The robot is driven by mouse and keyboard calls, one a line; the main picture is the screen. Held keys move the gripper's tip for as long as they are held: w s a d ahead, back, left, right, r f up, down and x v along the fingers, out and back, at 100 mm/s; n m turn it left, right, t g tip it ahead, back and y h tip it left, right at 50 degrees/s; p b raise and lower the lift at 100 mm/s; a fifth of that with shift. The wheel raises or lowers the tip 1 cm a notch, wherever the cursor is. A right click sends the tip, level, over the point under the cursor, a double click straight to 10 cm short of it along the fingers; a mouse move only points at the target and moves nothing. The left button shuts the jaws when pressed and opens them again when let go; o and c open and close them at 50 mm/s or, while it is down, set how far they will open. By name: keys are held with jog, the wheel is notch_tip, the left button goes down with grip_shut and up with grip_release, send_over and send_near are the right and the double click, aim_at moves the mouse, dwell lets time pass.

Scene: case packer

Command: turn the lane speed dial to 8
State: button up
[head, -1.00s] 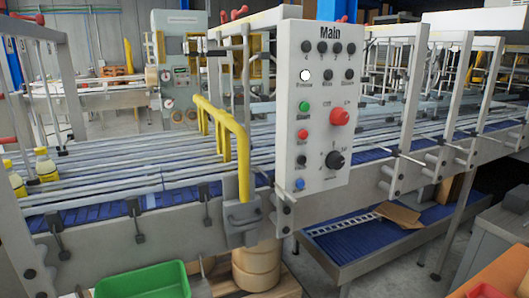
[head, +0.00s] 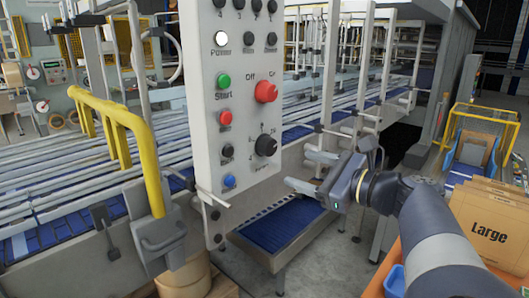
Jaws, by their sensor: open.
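The lane speed dial is most likely the black knob (head: 265,145) with scale marks around it, low on the right side of the grey control panel (head: 205,110). Its scale numbers and label are too small to read, and I cannot tell its setting. My gripper (head: 299,169) is to the right of and slightly below the dial, apart from it. Its two fingers point left, towards the panel, and are open with nothing between them.
A red Off/On knob (head: 266,91) sits just above the dial. Green (head: 224,81), red (head: 225,118), black and blue (head: 229,181) buttons are on its left. A yellow rail (head: 112,125) stands left of the panel. Boxes marked Large (head: 488,232) are at right.

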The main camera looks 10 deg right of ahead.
aim_at(272, 147)
jog(key=shift+m+t, duration=0.4)
jog(key=shift+m, duration=0.1)
jog(key=x, duration=0.3)
jog(key=r+p+x, duration=0.1)
jog(key=x, duration=0.3)
jog(key=w+d+p+x, duration=0.1)
jog(key=x, duration=0.2)
jog(key=shift+w+r, duration=0.15)
jog(key=shift+r, duration=0.15)
jog(key=shift+c, duration=0.4)
jog(key=c, duration=0.9)
